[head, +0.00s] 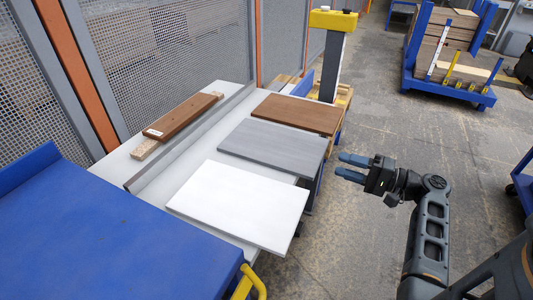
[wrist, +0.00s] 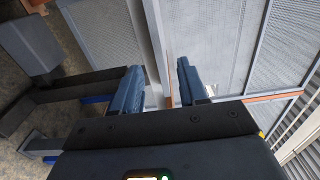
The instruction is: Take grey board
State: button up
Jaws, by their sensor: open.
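The grey board (head: 272,147) lies flat on a white table (head: 190,148), between a white board (head: 238,207) and a brown board (head: 298,114). Its right end sticks out past the table edge. My gripper (head: 346,167) is just right of that end, with its fingers pointing left towards it. The fingers are apart and nothing is between them. In the wrist view both blue fingers of my gripper (wrist: 160,85) show, spread with a gap. I cannot clearly identify the grey board in the wrist view.
A long brown plank (head: 182,116) lies behind a raised rail (head: 185,142) at the table's back. Mesh fencing (head: 200,40) stands behind. A blue surface (head: 110,235) is at the near left. A blue cart with wood (head: 450,88) is far right.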

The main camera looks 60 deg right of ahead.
aim_at(320, 158)
jog(key=w, duration=0.5)
jog(key=w+a, duration=0.1)
jog(key=w, duration=0.1)
jog(key=shift+w+f, duration=0.1)
jog(key=shift+w, duration=0.15)
grip_shut()
